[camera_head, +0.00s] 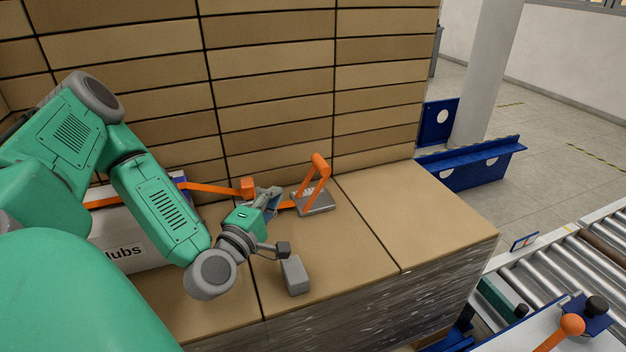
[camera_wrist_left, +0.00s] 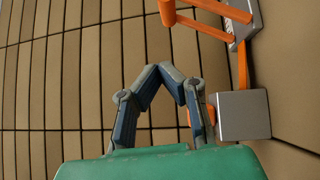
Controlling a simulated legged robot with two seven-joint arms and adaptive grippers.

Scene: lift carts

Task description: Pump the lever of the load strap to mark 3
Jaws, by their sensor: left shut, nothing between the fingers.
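The load strap (camera_head: 212,188) is an orange band along the cartons, running to a grey ratchet base (camera_head: 318,206). Its orange lever (camera_head: 321,166) stands raised above the base. The lever also shows at the top of the left wrist view (camera_wrist_left: 205,28), beside the base (camera_wrist_left: 243,22). My left gripper (camera_head: 274,195) is shut and empty, just left of the base and apart from the lever. In the left wrist view its fingertips meet (camera_wrist_left: 172,70) below the lever. The marks on the base are too small to read. My right gripper is not in view.
A grey block (camera_head: 294,276) sits on the carton top in front. A carton wall (camera_head: 270,70) rises behind. A white box (camera_head: 128,250) stands left, partly behind my arm. A roller conveyor (camera_head: 570,275) is at right. The carton top right of the base is clear.

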